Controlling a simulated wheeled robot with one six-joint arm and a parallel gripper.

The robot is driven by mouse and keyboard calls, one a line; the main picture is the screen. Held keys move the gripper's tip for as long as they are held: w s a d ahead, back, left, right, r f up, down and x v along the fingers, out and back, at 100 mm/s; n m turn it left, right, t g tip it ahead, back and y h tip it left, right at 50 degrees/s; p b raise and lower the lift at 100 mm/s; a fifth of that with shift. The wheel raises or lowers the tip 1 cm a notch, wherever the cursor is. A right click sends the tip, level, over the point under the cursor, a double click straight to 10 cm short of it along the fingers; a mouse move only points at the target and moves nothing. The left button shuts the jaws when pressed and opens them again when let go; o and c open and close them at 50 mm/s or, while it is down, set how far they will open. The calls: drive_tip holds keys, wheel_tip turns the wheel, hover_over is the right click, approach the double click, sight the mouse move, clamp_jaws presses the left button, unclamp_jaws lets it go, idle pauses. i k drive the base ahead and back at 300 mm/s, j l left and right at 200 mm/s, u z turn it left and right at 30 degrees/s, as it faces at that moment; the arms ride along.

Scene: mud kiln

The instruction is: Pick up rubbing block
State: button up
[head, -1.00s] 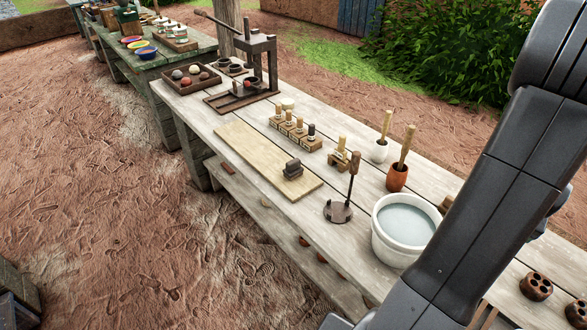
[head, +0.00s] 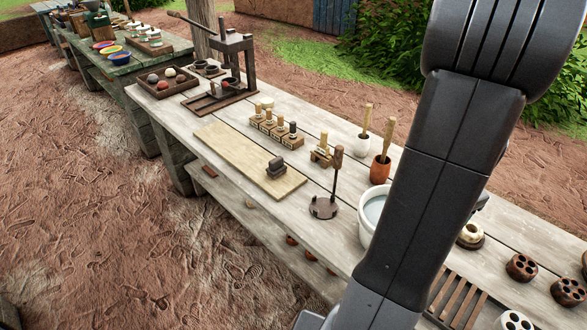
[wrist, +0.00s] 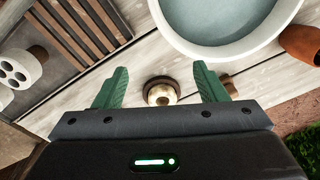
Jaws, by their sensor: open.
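A small dark block with a stepped top, which looks like the rubbing block (head: 276,169), sits on the pale wooden board (head: 235,152) on the long table in the head view. It stands near the board's right end. My gripper (wrist: 160,72) shows in the wrist view with its two green fingers spread apart and nothing held between them. It hangs over another part of the table, by the white basin (wrist: 228,45). The block is not seen in the wrist view. In the head view my gripper is out of sight and my arm covers part of the basin.
A dark upright-handled tool (head: 325,206) stands close right of the block. Several stampers (head: 275,128), a white mortar (head: 364,148) and an orange mortar (head: 380,170) stand behind. A press (head: 232,75) is at the far left end. A slatted rack (wrist: 88,25) lies near my gripper.

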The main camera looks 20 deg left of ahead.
sight(277, 168)
drive_tip(key=i+j+u, duration=0.1)
drive_tip(key=j+u, duration=0.2)
drive_tip(key=i+j+u, duration=0.15)
drive_tip(key=j+u, duration=0.15)
drive_tip(key=i+j+u, duration=0.4)
drive_tip(key=i+j, duration=0.05)
drive_tip(key=j, duration=0.05)
